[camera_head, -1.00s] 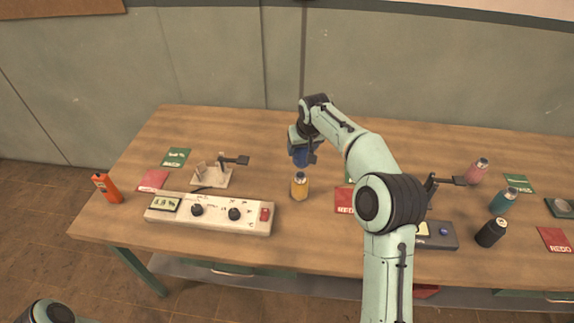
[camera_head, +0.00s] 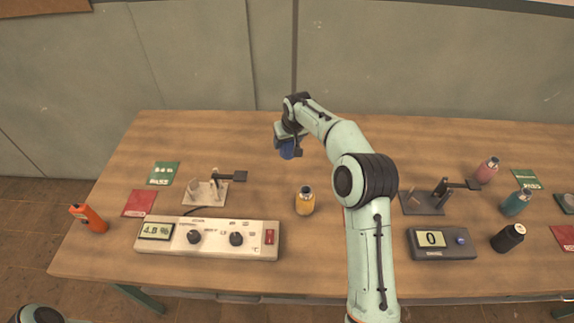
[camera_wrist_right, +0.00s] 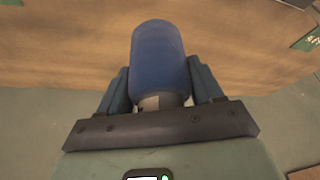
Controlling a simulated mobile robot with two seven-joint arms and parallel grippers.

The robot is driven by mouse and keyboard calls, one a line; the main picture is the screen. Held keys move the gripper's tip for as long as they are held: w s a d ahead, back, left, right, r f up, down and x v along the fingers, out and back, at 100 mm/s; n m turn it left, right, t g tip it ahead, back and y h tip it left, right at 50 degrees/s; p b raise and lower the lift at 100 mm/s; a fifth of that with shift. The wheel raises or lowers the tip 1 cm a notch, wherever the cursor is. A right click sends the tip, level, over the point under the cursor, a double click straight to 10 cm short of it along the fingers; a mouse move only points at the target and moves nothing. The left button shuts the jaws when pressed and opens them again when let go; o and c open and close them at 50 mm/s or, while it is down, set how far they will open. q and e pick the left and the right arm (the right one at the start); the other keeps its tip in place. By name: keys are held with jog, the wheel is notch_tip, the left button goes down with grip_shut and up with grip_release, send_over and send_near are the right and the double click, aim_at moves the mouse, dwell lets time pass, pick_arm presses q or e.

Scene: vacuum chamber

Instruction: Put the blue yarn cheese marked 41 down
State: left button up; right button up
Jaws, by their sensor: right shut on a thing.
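The blue yarn cheese (camera_head: 287,151) is in my right gripper (camera_head: 288,146), over the back part of the wooden table (camera_head: 230,130). In the right wrist view the cheese (camera_wrist_right: 158,55) sits between the two fingers of the right gripper (camera_wrist_right: 160,88), which are shut on its end. No number can be read on it. How high it is above the table I cannot tell. My left gripper is out of view.
A small stand (camera_head: 207,190), green card (camera_head: 163,172), red card (camera_head: 139,203) and white meter box (camera_head: 207,238) are left. A grey display unit (camera_head: 441,243) and several cheeses are right. The back middle is clear.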

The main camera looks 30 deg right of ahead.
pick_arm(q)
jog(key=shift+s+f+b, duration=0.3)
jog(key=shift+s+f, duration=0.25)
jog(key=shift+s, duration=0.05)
pick_arm(e)
jog(key=shift+f, duration=5.65)
jog(key=shift+f, duration=0.1)
jog(key=o, duration=1.1)
